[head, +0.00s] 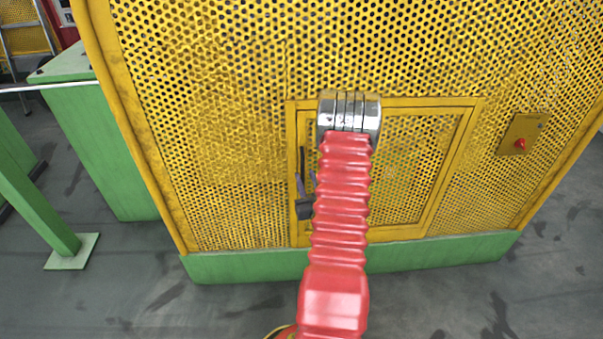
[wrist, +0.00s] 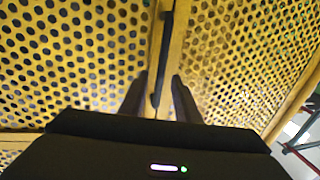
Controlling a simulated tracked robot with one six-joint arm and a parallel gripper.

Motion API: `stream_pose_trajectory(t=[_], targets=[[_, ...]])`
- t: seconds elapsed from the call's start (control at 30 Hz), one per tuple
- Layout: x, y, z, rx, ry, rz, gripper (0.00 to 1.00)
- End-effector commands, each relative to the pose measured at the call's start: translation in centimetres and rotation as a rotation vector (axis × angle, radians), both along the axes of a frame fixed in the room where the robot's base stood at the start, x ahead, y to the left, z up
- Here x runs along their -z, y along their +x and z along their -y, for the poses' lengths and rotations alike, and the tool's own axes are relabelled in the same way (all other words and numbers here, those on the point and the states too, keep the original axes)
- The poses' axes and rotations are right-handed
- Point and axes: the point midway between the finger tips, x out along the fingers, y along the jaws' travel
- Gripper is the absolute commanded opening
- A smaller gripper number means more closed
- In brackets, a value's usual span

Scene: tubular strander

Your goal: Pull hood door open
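The hood door (head: 408,165) is a framed panel of yellow perforated sheet low in the hood's wall. It looks flush with its surround. Its handle (head: 302,160) is a thin dark upright bar on the door's left edge; it also shows in the wrist view (wrist: 161,55). My gripper (head: 305,181) is at the handle's lower part, with fingers apart. In the wrist view, my gripper (wrist: 161,78) has one finger on each side of the bar, with gaps visible on both sides. My arm hides the middle of the door in the head view.
The yellow perforated hood (head: 220,130) stands on a green base (head: 440,252). A yellow box with a red knob (head: 520,143) is right of the door. A green block (head: 100,150) and green post (head: 40,200) stand left. Grey floor in front is clear.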

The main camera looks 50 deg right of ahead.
Motion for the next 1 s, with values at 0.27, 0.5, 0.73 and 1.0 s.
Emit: stream_pose_trajectory(t=[0.27,0.5,0.73,1.0], targets=[[0.0,2.8,2.1,-0.001,-0.001,0.001,0.3],[0.0,3.3,2.5,0.0,0.001,0.0,0.3],[0.0,3.3,2.5,0.0,0.001,0.001,0.25],[0.0,3.3,2.5,0.0,0.001,0.001,0.06]])
